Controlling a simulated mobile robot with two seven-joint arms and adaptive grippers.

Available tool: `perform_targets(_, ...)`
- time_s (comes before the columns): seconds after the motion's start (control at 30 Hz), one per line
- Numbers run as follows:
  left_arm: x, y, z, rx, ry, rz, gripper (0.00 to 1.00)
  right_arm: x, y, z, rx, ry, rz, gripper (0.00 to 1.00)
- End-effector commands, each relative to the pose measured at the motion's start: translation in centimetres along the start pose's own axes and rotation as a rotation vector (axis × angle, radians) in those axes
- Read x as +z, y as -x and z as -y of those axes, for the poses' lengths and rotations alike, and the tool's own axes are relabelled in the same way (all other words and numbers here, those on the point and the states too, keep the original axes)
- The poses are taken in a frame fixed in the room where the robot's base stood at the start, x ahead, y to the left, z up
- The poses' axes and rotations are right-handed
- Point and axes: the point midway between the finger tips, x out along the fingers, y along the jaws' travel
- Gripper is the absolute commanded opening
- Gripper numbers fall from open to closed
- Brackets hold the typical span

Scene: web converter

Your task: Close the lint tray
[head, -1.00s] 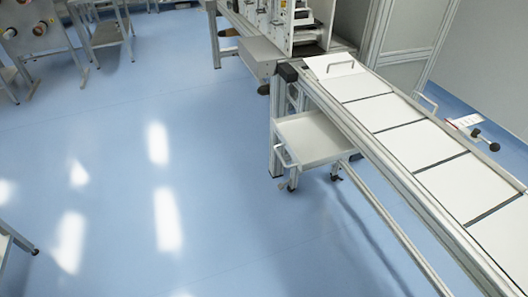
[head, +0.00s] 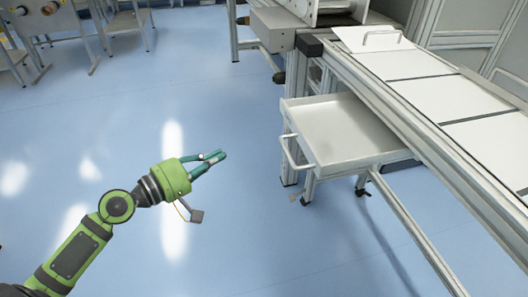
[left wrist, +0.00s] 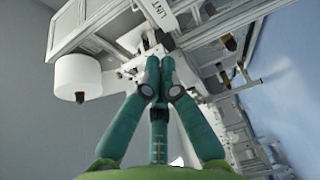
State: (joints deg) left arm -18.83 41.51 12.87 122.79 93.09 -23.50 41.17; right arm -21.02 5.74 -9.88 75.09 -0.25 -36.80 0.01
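The lint tray (head: 345,135) is a shallow, pale, open-topped tray in the head view, below the long bench. It sticks out to the left from under the bench and looks empty. Its bar handle (head: 291,155) is on the left side. My left gripper (head: 221,155) is left of the handle, apart from it, over open floor. Its teal fingers are together with nothing between them; the left wrist view also shows the fingertips (left wrist: 160,66) side by side. In that view a white panel (left wrist: 160,14) with dark lettering lies beyond them. My right gripper is not in view.
The bench rail (head: 430,150) runs above the tray and down to the right, with white panels (head: 405,65) on top. A grey box (head: 275,28) juts out behind the tray. Blue floor (head: 230,230) is clear to the left. A white roll (left wrist: 78,77) shows in the left wrist view.

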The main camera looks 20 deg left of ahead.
Motion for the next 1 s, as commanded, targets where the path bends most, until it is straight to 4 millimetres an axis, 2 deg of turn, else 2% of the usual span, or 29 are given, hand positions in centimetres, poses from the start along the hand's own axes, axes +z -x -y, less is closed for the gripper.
perform_targets(0.17,-0.1,-2.2,-0.6,0.004,-0.002,-0.001,0.0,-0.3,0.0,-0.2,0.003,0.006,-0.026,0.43)
perform_targets(0.53,-0.1,-9.2,-0.4,0.004,0.0,-0.004,0.0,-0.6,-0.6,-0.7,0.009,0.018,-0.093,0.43)
perform_targets(0.6,0.4,-10.2,-0.4,0.002,0.002,-0.001,0.0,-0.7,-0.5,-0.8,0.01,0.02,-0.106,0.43)
perform_targets(0.8,2.1,-11.9,-0.2,0.001,0.001,-0.003,0.0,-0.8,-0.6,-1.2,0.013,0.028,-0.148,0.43)
perform_targets(1.0,2.7,-12.4,-0.1,-0.001,-0.003,-0.003,0.0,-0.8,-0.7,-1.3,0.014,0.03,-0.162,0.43)
